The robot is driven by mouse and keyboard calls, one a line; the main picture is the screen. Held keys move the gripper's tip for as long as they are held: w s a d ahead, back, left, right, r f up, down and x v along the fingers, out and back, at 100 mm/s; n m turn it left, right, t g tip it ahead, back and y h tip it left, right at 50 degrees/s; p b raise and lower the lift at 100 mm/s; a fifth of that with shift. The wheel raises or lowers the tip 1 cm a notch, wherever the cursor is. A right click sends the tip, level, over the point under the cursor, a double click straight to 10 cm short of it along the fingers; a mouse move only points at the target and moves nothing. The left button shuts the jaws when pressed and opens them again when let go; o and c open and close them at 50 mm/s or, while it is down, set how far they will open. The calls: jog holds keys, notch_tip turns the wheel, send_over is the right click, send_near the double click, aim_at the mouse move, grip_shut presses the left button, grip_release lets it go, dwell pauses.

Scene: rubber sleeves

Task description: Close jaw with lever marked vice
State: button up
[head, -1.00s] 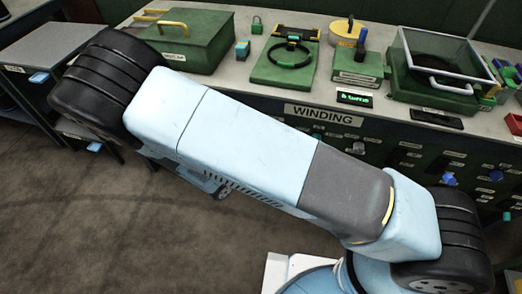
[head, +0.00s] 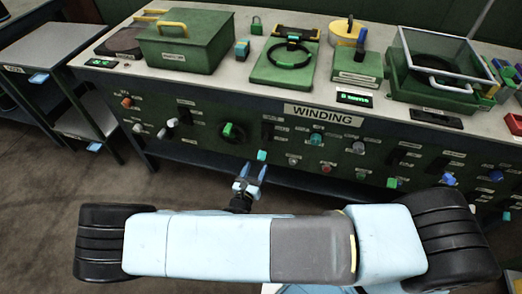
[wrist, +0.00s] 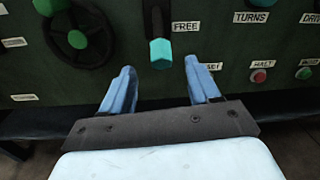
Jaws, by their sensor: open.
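A dark lever with a teal tip (wrist: 160,52) hangs down on the green panel, beside a label reading FREE; its teal tip also shows in the head view (head: 262,155). I cannot read the word "vice" on it. My gripper (wrist: 159,68) is open and empty, its two blue fingers spread below and to either side of the teal tip in the wrist view. In the head view my gripper (head: 250,175) is just below the lever. I cannot tell which bench fixture holds the jaw; a green plate with a yellow-black clamp (head: 293,33) and black ring stands on the bench.
The WINDING panel (head: 235,108) carries several knobs and switches. A black handwheel with a green hub (wrist: 77,39) is left of the lever, and a red button (wrist: 259,76) is to the right. A green box (head: 186,45) stands on the bench.

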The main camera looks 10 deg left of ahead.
aim_at(262, 155)
jog(key=w, duration=0.3)
jog(key=w+d, duration=0.1)
jog(key=w, duration=0.6)
jog(key=shift+d, duration=0.2)
